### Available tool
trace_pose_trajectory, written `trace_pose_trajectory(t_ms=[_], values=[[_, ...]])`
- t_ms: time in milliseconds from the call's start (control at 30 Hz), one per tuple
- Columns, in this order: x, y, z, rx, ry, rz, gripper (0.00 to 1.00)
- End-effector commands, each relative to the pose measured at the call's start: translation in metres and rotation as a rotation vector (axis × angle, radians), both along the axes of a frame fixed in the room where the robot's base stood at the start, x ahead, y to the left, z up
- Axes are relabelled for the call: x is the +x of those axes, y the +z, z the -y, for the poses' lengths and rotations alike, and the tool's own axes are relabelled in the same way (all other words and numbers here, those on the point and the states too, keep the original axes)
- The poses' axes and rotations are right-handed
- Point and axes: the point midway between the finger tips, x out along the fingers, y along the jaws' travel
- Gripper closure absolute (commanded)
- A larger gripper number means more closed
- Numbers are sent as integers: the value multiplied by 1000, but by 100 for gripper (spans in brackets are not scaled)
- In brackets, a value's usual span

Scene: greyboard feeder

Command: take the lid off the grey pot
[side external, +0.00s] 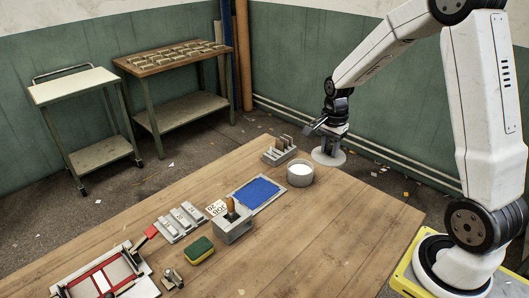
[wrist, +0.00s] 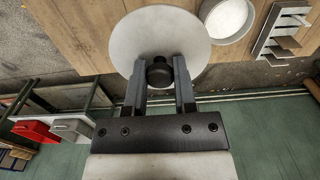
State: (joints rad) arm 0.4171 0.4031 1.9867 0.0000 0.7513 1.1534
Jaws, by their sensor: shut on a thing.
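The grey pot (side external: 300,181) stands uncovered on the wooden table, near its far right edge, with white showing inside. It also shows at the top of the wrist view (wrist: 204,16). The round pale grey lid (side external: 327,160) is off the pot, to its right in the side view. In the wrist view the lid (wrist: 160,28) is a broad disc with a dark knob (wrist: 159,73). My gripper (wrist: 158,72) is shut on this knob, one finger on each side. In the side view my gripper (side external: 331,143) is above the lid; the knob is hard to make out there.
A grey slotted rack (side external: 279,152) with upright plates stands beside the pot, to its left in the side view. A blue mat (side external: 258,193), a grey holder (side external: 232,232) and a sponge (side external: 199,249) lie nearer. The table's right front part is clear.

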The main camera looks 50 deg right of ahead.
Motion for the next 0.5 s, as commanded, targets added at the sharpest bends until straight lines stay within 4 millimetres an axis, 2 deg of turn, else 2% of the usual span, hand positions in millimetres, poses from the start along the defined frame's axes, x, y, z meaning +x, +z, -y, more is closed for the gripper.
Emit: trace_pose_trajectory(t_ms=[200,500], values=[[-11,5,-4,0,0,0,100],[-14,6,-5,0,0,0,100]])
